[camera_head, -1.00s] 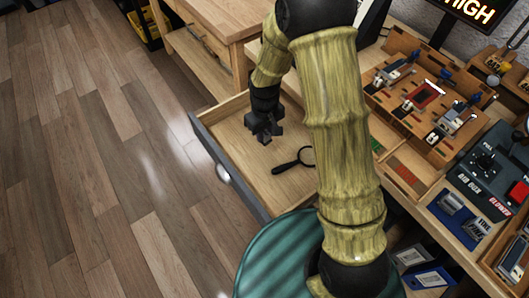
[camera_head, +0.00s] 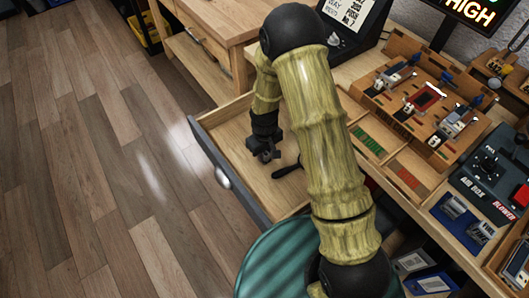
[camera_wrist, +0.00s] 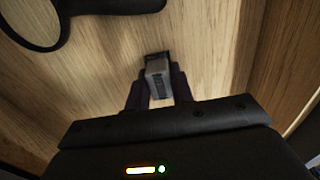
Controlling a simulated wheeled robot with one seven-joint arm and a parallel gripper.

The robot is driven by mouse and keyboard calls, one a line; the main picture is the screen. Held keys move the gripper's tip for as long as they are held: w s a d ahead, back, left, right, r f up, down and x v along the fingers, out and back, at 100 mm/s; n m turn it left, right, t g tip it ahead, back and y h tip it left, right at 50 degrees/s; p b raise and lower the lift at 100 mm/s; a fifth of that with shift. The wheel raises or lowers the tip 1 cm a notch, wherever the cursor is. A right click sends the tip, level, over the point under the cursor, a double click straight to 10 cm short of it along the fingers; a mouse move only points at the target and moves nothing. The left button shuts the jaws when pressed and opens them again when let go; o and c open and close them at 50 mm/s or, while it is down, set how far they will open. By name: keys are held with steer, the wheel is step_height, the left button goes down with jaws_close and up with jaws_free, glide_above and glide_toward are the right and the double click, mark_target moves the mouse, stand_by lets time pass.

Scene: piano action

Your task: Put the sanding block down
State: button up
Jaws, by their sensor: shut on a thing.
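My gripper (camera_head: 268,156) is inside the open wooden drawer (camera_head: 236,130), low over its floor. In the wrist view its fingers (camera_wrist: 158,92) are shut on a small grey block with a dark end, the sanding block (camera_wrist: 157,68). The block sticks out past the fingertips toward the drawer floor. I cannot tell whether it touches the floor. In the head view the block cannot be made out clearly at the dark fingers.
A black magnifying glass lies in the drawer; its handle (camera_head: 286,170) is right of my gripper, and its rim shows in the wrist view (camera_wrist: 62,30). The drawer's front panel (camera_head: 228,170) bounds the left. A bench with tool trays (camera_head: 425,95) stands right.

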mark_target(265, 152)
steer(key=shift+f, duration=0.1)
steer(key=o, duration=1)
steer(key=shift+c, duration=0.2)
step_height(265, 152, up, 12)
steer(key=p, duration=0.1)
stand_by(0.4)
